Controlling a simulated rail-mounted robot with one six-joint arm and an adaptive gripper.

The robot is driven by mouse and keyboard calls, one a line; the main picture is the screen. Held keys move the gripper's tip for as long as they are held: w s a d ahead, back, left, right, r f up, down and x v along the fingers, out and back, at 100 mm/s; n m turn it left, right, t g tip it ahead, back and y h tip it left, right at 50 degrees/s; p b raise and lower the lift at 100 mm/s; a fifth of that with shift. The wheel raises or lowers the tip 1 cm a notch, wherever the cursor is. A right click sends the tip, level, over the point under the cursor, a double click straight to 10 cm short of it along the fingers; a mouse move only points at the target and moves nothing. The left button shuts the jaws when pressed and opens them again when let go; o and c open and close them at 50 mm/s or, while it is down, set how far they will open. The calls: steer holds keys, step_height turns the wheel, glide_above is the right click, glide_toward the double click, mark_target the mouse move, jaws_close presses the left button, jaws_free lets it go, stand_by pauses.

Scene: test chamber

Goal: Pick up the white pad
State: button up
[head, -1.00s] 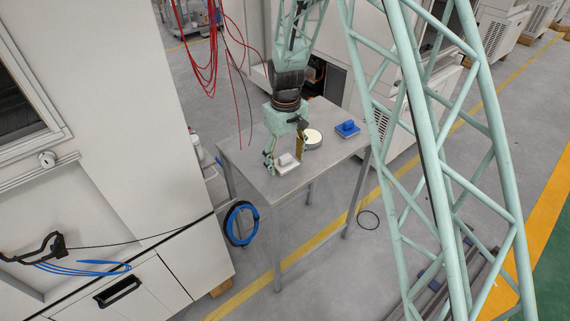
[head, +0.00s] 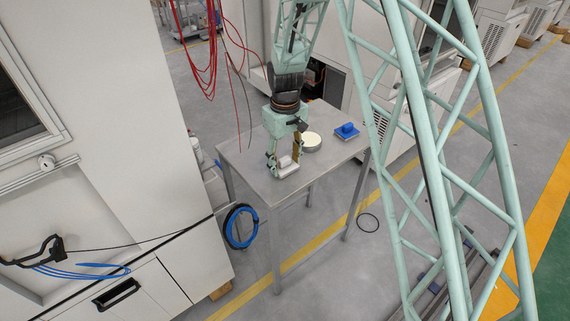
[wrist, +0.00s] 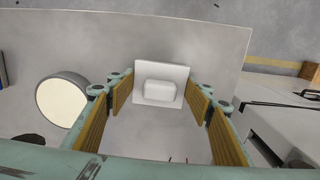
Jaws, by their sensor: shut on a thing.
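The white pad (head: 287,171) is a square plate with a raised rounded block on top, near the front left edge of the metal table (head: 255,178). In the wrist view the pad (wrist: 160,91) sits between the two fingertips. My gripper (head: 284,163) points down over it and is shut on it, one finger at each side. In the wrist view my gripper (wrist: 160,88) has its tan finger pads against or very near the plate's sides. I cannot tell whether the pad is clear of the tabletop.
A round tin with a pale top (head: 312,140) stands just behind and right of my gripper. A blue pad (head: 347,131) lies farther right on the table. Red cables (head: 207,60) hang at the upper left. The table's front left area is bare.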

mark_target(285, 159)
steer(key=shift+r, duration=1.75)
steer(key=shift+c, duration=0.2)
steer(key=s+d+r, duration=0.1)
steer(key=s+d, duration=0.3)
steer(key=s, duration=1.1)
steer(key=shift+s+d+r+p, duration=0.15)
steer(key=shift+s+d+p, duration=0.05)
steer(key=shift+p, duration=0.1)
steer(key=shift+o, duration=0.6)
steer(key=shift+w, duration=0.15)
